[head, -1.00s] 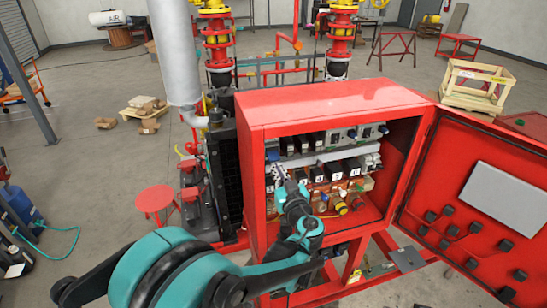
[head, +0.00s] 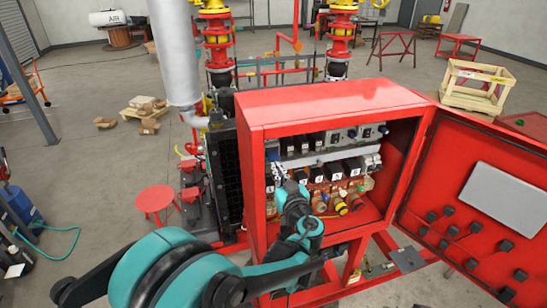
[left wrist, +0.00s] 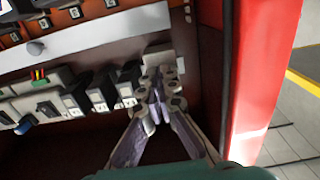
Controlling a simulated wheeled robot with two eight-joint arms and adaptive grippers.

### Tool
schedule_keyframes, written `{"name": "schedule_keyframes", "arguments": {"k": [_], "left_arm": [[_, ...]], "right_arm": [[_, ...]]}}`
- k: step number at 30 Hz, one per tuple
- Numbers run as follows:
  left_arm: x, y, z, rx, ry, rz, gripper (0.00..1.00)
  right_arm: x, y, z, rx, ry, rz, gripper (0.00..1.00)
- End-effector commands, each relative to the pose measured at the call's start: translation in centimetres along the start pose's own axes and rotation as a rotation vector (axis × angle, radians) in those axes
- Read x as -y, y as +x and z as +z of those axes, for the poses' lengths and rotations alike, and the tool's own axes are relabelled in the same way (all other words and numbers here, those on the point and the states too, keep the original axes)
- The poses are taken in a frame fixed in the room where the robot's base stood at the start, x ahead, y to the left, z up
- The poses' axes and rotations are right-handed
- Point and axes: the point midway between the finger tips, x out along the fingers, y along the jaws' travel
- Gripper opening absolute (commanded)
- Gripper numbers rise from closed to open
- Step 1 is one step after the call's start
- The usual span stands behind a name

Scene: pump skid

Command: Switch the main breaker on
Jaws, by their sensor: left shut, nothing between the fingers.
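The red control cabinet (head: 330,98) stands open, with rows of breakers and switch modules inside. My left gripper (head: 281,176) reaches into its left side; the arm partly covers the lower devices. In the left wrist view, my left gripper (left wrist: 157,78) is shut and empty. Its fingertips are at a pale breaker module (left wrist: 160,58) at the end of a row, overlapping its front; I cannot tell whether they touch it. Which module is the main breaker, and its lever position, cannot be made out. My right gripper is not in view.
The red cabinet door (head: 470,215) hangs open at the right. The cabinet side wall (left wrist: 245,70) is close beside the gripper in the left wrist view. A black radiator grille (head: 224,175) and a grey pipe (head: 175,55) stand left of the cabinet.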

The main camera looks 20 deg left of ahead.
Motion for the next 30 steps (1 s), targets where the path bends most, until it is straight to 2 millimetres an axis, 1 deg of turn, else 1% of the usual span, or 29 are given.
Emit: {"name": "schedule_keyframes", "arguments": {"k": [5, 23, 25, 30], "left_arm": [[0.0, 0.0, -0.2, 0.000, 0.000, 0.000, 0.00], [0.0, 0.0, -2.0, 0.000, 0.000, 0.000, 0.00], [0.0, 0.0, -1.9, 0.000, 0.000, 0.000, 0.00], [0.0, -0.9, -1.8, 0.000, 0.000, 0.001, 0.00]], "right_arm": [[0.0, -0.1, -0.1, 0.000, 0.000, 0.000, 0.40], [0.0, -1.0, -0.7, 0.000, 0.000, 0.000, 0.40], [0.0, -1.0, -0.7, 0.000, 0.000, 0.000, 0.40], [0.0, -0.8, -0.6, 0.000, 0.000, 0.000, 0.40]]}}
